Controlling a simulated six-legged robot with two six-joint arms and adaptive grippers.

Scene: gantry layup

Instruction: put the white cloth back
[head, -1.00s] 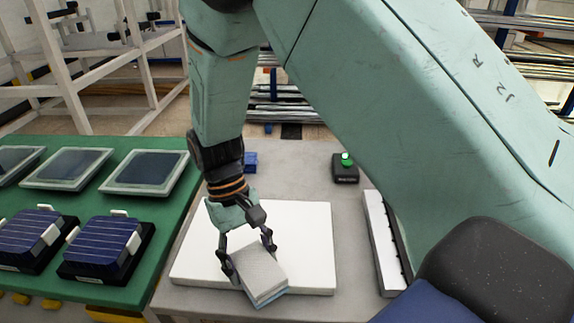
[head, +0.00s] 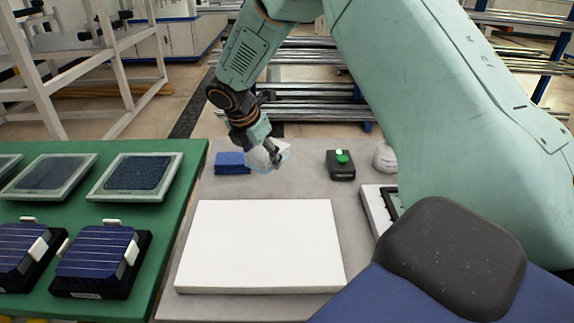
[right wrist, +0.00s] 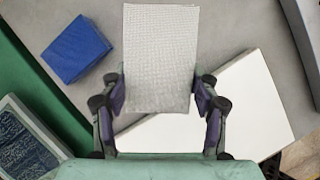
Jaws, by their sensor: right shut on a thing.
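The white cloth (right wrist: 160,58) is a folded, textured pad. In the right wrist view it sits between the two fingers of my right gripper (right wrist: 160,95), which is shut on it. In the head view my right gripper (head: 272,158) is at the back of the grey table, and the cloth (head: 262,156) is partly hidden by it. A blue block or folded blue cloth (head: 232,163) lies just left of it; it also shows in the right wrist view (right wrist: 76,48). I cannot tell whether the white cloth touches the table. My left gripper is not in view.
A white board (head: 258,245) lies on the grey table in front. A black box with a green button (head: 341,164) stands to the right, near a pale round object (head: 384,157). A green mat (head: 180,180) at left holds several solar panels and dark framed trays.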

